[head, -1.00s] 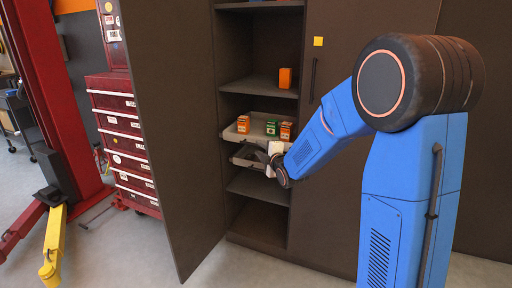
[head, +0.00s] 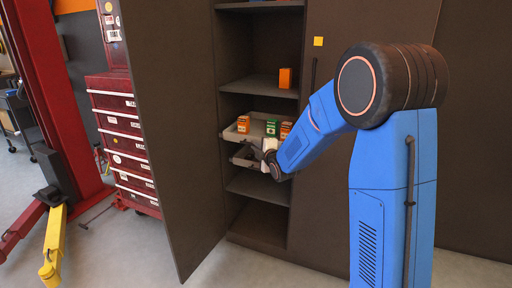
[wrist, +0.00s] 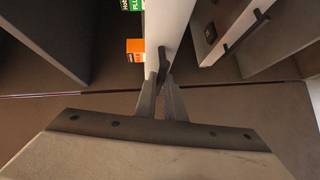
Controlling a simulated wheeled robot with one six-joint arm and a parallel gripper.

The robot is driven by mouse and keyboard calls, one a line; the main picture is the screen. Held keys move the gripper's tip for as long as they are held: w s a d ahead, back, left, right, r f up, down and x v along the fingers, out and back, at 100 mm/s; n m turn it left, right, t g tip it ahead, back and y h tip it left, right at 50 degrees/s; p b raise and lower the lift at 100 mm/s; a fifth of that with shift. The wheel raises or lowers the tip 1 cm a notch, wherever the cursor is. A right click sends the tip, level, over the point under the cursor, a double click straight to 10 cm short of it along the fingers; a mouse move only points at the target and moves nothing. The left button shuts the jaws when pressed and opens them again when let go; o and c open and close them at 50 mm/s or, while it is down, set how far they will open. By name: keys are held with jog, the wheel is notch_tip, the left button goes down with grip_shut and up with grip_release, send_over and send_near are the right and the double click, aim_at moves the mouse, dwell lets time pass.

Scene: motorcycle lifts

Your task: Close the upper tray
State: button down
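The upper tray (head: 231,134) is light grey and sticks out of the open cabinet, with small orange and green boxes in it. In the wrist view, its pale front (wrist: 167,25) runs up from my fingertips, with an orange box (wrist: 135,50) and a green box beside it. My gripper (wrist: 162,82) is at this front, its fingers close together on either side of a thin dark handle (wrist: 163,60), and looks shut on it. In the head view, my gripper (head: 263,155) is partly hidden by my wrist. A lower tray (head: 236,160) sits below, partly covered.
The open cabinet door (head: 170,130) stands to the left of the trays. An orange box (head: 285,78) stands on the shelf (head: 258,86) above. A closed door (head: 325,150) is at the right. A red drawer cabinet (head: 118,130) and a red lift post (head: 55,90) stand farther left.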

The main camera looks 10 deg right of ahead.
jog(key=w+d, duration=0.1)
jog(key=w, duration=0.1)
jog(key=w+d, duration=0.4)
jog(key=shift+w, duration=0.5)
jog(key=c, duration=1.8)
grip_release()
jog(key=shift+d, duration=0.15)
jog(key=shift+c, duration=0.2)
jog(key=v, duration=1.7)
jog(key=shift+s, duration=0.15)
